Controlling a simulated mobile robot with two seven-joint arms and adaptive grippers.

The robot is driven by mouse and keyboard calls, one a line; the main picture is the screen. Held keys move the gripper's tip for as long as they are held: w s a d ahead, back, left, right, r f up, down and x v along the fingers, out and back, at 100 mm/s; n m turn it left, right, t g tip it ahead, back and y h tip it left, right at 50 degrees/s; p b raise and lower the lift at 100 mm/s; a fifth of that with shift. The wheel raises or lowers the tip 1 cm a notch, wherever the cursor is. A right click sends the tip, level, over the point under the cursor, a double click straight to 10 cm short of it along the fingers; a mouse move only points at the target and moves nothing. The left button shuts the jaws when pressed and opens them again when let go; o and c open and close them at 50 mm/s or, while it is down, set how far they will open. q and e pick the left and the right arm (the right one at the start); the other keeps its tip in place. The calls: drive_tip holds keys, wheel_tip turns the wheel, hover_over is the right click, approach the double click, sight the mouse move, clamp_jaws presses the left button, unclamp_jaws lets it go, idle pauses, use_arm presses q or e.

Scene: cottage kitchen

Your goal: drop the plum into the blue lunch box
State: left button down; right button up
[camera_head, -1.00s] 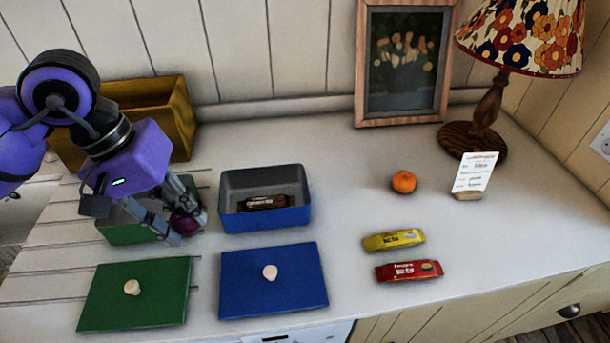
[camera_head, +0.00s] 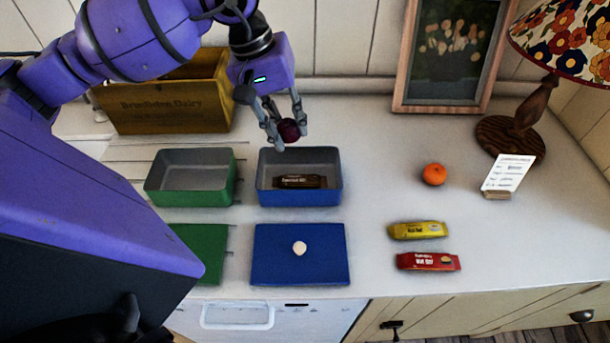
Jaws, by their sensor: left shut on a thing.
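The dark purple plum (camera_head: 289,131) is held between the fingers of my left gripper (camera_head: 286,128), which is shut on it. In the head view the gripper and plum appear above the back part of the blue lunch box (camera_head: 300,199). The box is open and holds a dark brown bar (camera_head: 299,181). Its blue lid (camera_head: 300,267) with a pale knob lies flat in front of it. My right gripper is not in view.
An open, empty green box (camera_head: 190,199) stands left of the blue one, its green lid (camera_head: 200,247) partly hidden by my arm. A wooden crate (camera_head: 170,108) is behind. An orange (camera_head: 434,174), yellow bar (camera_head: 417,230), red bar (camera_head: 428,261), card (camera_head: 507,173) and lamp (camera_head: 528,110) are at right.

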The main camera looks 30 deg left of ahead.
sight(289, 142)
use_arm(q)
drive_tip(key=shift+f+b, duration=0.5)
drive_tip(key=shift+f, duration=1.8)
drive_tip(key=c, duration=1.4)
unclamp_jaws()
drive_tip(key=shift+o, duration=0.2)
drive_tip(key=shift+r, duration=0.1)
drive_tip(key=v, duration=1.2)
